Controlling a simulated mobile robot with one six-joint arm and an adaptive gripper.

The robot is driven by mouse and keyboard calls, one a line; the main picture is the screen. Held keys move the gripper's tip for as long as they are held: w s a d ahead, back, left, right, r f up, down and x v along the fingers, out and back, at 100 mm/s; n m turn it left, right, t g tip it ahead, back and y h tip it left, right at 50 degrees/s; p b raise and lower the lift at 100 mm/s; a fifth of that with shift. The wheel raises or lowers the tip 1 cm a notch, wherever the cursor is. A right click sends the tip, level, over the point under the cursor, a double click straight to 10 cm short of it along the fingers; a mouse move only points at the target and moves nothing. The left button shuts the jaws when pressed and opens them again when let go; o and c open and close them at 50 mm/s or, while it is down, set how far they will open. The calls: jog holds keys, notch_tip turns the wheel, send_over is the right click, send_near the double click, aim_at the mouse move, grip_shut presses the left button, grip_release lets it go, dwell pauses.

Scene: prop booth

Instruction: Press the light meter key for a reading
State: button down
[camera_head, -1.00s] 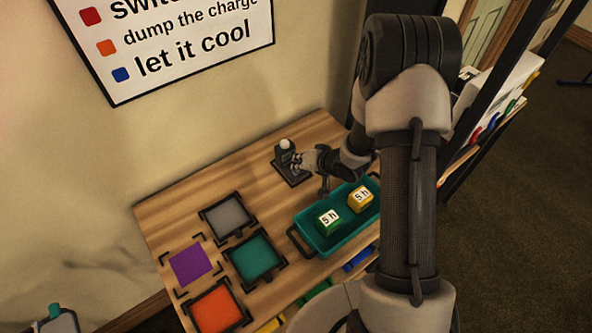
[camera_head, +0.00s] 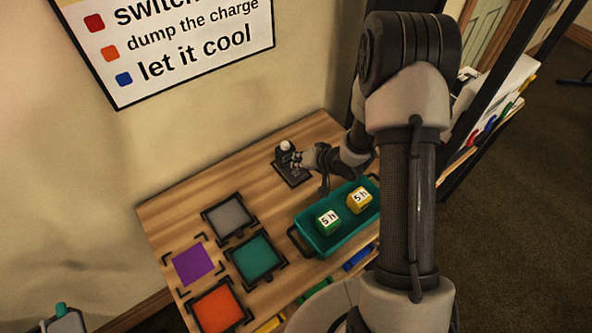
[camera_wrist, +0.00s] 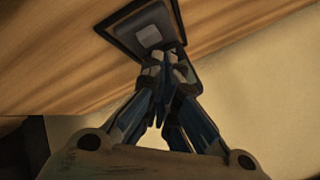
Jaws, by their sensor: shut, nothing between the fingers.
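The light meter (camera_head: 289,173) is a small dark block with a white dome on top, at the back of the wooden table. My gripper (camera_head: 297,160) is beside the dome, coming in from the right. In the wrist view, a dark panel with a pale grey square key (camera_wrist: 150,36) lies just beyond my fingertips (camera_wrist: 164,62). The fingers are together and empty, close to the key's lower edge. I cannot tell whether they touch it. The gripper hides part of the panel.
A teal tray (camera_head: 301,246) holds a green and a yellow block marked "5 h", in front of the meter. Grey (camera_head: 229,216), teal (camera_head: 255,257), purple (camera_head: 194,264) and orange (camera_head: 217,308) squares lie to the left. The wall stands close behind.

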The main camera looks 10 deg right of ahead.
notch_tip(320, 180, up, 5)
jog(key=p, duration=0.5)
jog(key=shift+r, duration=0.1)
dwell(0.7)
